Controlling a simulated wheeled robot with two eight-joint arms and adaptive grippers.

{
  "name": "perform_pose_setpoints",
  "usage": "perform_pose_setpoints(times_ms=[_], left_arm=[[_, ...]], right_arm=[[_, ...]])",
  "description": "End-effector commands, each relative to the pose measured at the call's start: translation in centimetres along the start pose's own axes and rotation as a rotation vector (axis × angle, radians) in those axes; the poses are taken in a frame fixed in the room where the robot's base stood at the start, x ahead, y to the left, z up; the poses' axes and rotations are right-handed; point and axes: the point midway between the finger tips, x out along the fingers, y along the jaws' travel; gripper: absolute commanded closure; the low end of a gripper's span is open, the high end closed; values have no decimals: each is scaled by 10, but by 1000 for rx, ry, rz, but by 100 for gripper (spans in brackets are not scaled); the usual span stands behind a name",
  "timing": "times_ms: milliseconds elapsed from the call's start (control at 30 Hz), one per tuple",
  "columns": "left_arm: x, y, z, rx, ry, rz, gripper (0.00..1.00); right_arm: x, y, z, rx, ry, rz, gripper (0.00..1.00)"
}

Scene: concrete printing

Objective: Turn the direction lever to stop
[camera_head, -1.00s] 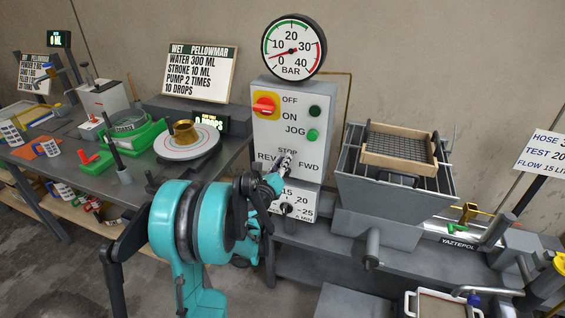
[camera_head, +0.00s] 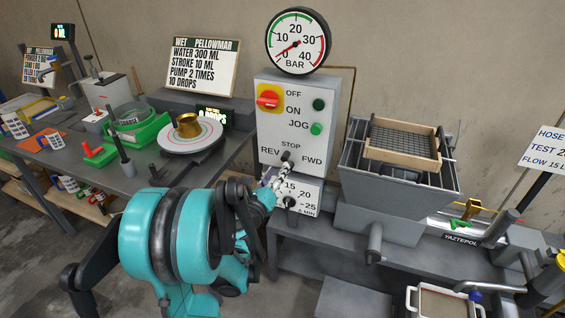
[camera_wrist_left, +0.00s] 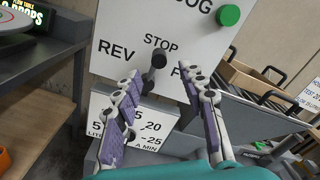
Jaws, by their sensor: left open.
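The direction lever (camera_head: 287,156) is a short dark lever with a round black knob on the white control panel (camera_head: 267,135). In the left wrist view the lever (camera_wrist_left: 157,62) stands nearly upright, its knob just below the word STOP, between REV and FWD. My left gripper (camera_head: 279,177) is just below the lever in the head view. My right gripper is not in view.
A flow dial (camera_head: 290,202) sits directly below the lever, near my left gripper. A red rotary switch (camera_head: 269,97) and green button (camera_head: 316,129) are above. A grey hopper (camera_head: 350,180) stands to the right, a turntable (camera_head: 165,141) to the left.

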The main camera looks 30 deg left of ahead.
Motion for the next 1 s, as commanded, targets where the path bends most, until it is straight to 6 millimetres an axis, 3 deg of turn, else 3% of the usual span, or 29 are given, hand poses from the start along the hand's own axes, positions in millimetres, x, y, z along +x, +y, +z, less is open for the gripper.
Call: perform_pose_setpoints(times_ms=[100, 233, 833, 933, 1000], left_arm=[[-18, 1, 0, 0, -1, 2, 59], [-27, 0, 0, 0, 0, 0, 59], [-29, -2, -1, 10, 4, -3, 59], [-29, -17, -8, 127, 40, -28, 59], [-31, -40, -21, 322, 97, -75, 59]], right_arm=[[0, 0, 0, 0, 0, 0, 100], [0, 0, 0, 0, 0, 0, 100], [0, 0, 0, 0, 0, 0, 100], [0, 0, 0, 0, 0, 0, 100], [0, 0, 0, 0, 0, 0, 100]])
